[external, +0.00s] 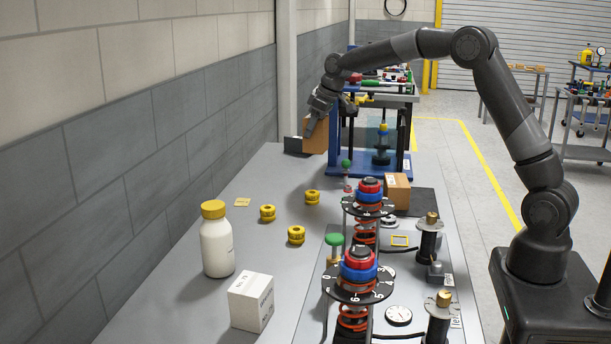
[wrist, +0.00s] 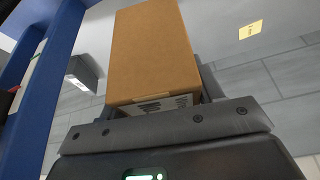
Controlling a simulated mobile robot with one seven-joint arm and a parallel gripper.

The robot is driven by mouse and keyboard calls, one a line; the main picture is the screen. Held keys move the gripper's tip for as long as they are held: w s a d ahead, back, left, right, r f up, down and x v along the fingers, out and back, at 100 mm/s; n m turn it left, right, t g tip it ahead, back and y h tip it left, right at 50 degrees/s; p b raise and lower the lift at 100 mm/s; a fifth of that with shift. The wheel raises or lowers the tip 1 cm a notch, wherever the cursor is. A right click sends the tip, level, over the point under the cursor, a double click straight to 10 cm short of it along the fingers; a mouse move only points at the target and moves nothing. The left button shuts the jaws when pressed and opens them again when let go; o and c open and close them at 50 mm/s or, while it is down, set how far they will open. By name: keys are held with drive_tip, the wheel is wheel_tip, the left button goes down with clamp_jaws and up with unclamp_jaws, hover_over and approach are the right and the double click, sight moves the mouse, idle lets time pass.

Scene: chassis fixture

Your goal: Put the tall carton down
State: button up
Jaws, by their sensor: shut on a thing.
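The tall carton (external: 316,139) is plain brown cardboard and is at the far end of the grey bench in the external view. My gripper (external: 320,110) is shut on it from above. In the wrist view the carton (wrist: 153,52) stretches away from the gripper (wrist: 165,122), with a printed label at its near end. The fingers' contact is partly hidden. I cannot tell whether the carton's underside touches the bench.
A blue-framed press (external: 372,170) stands close to the right of the carton. A small dark grey block (external: 293,145) is at its left. A smaller brown box (external: 397,190) sits nearer, right. A white bottle (external: 216,245), white box (external: 251,302) and several yellow rings occupy the near bench.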

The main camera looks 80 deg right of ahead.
drive_tip(key=shift+s+d+r, duration=0.1)
drive_tip(key=shift+s+r, duration=0.05)
drive_tip(key=shift+r, duration=0.1)
drive_tip(key=w+a+n+y, duration=0.1)
drive_tip(key=w+a+n, duration=0.25)
drive_tip(key=a, duration=1.25)
drive_tip(key=w+a+n+y, duration=0.1)
drive_tip(key=w+a+n, duration=0.25)
drive_tip(key=a, duration=1.15)
drive_tip(key=shift+m, duration=0.4)
drive_tip(key=shift+w+a+f, duration=0.95)
drive_tip(key=shift+a+f, duration=0.85)
drive_tip(key=shift+a, duration=0.05)
drive_tip(key=shift+w+a+f, duration=0.95)
drive_tip(key=shift+a+f, duration=0.85)
drive_tip(key=shift+a, duration=0.1)
drive_tip(key=shift+w+a+f, duration=0.95)
drive_tip(key=shift+a+f, duration=0.85)
drive_tip(key=shift+a, duration=0.05)
drive_tip(key=shift+f, duration=0.1)
drive_tip(key=o, duration=1.2)
